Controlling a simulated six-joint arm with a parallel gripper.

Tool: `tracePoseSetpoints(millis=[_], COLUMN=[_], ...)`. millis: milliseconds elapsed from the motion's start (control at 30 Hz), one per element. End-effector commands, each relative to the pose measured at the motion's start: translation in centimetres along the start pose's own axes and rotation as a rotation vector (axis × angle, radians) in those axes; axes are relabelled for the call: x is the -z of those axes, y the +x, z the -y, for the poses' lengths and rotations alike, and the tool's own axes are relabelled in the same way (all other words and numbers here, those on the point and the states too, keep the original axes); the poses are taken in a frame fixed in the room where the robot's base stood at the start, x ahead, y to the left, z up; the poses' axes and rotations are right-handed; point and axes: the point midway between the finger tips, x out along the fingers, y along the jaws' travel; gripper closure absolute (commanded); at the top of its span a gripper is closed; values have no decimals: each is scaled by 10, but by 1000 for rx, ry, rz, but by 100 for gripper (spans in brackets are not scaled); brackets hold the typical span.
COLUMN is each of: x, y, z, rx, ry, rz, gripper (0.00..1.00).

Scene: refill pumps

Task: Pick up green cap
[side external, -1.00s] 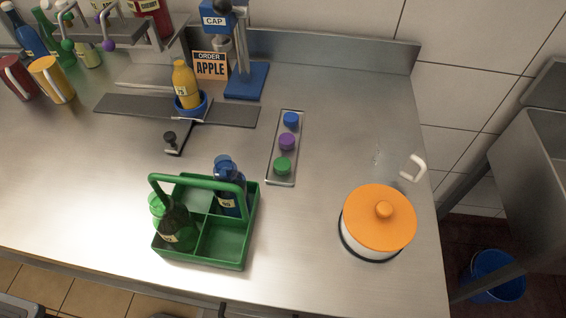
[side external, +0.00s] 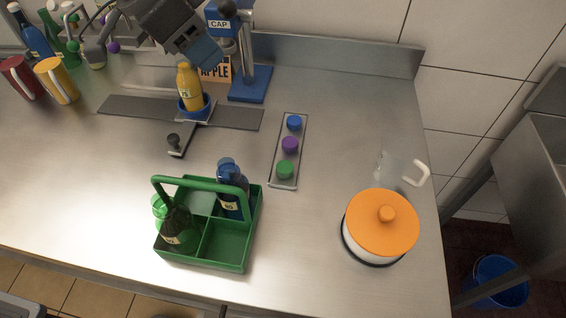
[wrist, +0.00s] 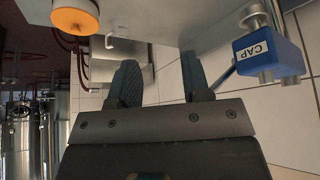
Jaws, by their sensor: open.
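The green cap (side external: 285,169) sits at the near end of a narrow metal tray (side external: 274,186) on the counter. A purple cap (side external: 290,145) and a blue cap (side external: 294,123) sit behind it in the same tray. My gripper (side external: 209,55) is at the top of the side view, above the yellow bottle and beside the cap press, well away from the green cap. In the wrist view my gripper (wrist: 160,82) has its two fingers apart with nothing between them. The green cap is not in the wrist view.
A blue press marked CAP (side external: 250,84) stands at the back, with a yellow bottle (side external: 190,88) in a blue holder near it. A green carrier (side external: 227,262) holds bottles in front. An orange-lidded pot (side external: 382,225) and a clear jug (side external: 389,165) stand right. Counter around the tray is clear.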

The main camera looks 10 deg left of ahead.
Motion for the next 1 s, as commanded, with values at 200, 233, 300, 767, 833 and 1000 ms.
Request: tracePoseSetpoints(millis=[200, 233, 300, 767, 833, 1000], x=[29, 27, 20, -17, -19, -29], y=[97, 110, 141, 221, 225, 248], z=[-37, -40, -47, -56, -56, -57], rx=[-90, -98, -115, -147, -146, -147], ry=[217, 245, 312, 462, 461, 460], rz=[101, 128, 192, 379, 377, 379], gripper=[56, 56, 56, 56, 56, 56])
